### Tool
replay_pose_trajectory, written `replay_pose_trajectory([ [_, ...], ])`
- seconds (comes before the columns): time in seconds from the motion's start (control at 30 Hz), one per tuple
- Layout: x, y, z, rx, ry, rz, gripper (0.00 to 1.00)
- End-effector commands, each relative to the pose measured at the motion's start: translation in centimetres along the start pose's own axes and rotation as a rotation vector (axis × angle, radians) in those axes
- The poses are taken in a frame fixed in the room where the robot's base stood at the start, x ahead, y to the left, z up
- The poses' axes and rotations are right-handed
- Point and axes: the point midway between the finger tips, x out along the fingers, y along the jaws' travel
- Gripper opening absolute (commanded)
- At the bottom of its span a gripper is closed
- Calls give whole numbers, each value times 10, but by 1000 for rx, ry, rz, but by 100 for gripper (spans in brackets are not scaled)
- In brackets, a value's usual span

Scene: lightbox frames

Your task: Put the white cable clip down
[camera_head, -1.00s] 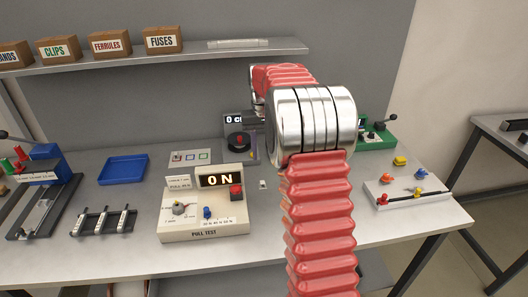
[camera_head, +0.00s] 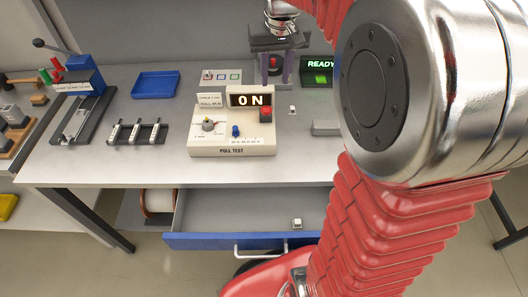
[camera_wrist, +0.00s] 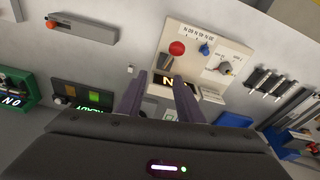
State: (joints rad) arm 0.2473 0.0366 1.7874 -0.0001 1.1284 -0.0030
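A small white clip-like piece (camera_head: 292,109) lies on the bench to the right of the pull tester. It also shows in the wrist view (camera_wrist: 130,69), beyond the fingers and off to one side. A second small white piece (camera_head: 297,223) lies in the open drawer. Both are too small for me to tell which is the cable clip. My gripper (camera_head: 274,80) hangs over the bench behind the pull tester, its fingers pointing down. In the wrist view its two fingers (camera_wrist: 160,82) stand apart with nothing seen between them.
The pull tester (camera_head: 232,146) stands at the middle of the bench. A blue tray (camera_head: 156,85) is empty at back left, and a rack (camera_head: 136,132) stands in front of it. The blue-fronted drawer (camera_head: 200,241) is open below. A green READY display (camera_head: 319,68) is at right.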

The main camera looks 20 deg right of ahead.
Motion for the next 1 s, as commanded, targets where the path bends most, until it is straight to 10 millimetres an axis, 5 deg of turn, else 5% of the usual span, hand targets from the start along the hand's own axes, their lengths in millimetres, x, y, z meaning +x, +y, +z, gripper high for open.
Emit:
replay_pose_trajectory([
  [0.5,-38,-45,104,-108,138,-29,33],
  [1.0,-31,-66,205,-205,268,-69,33],
])
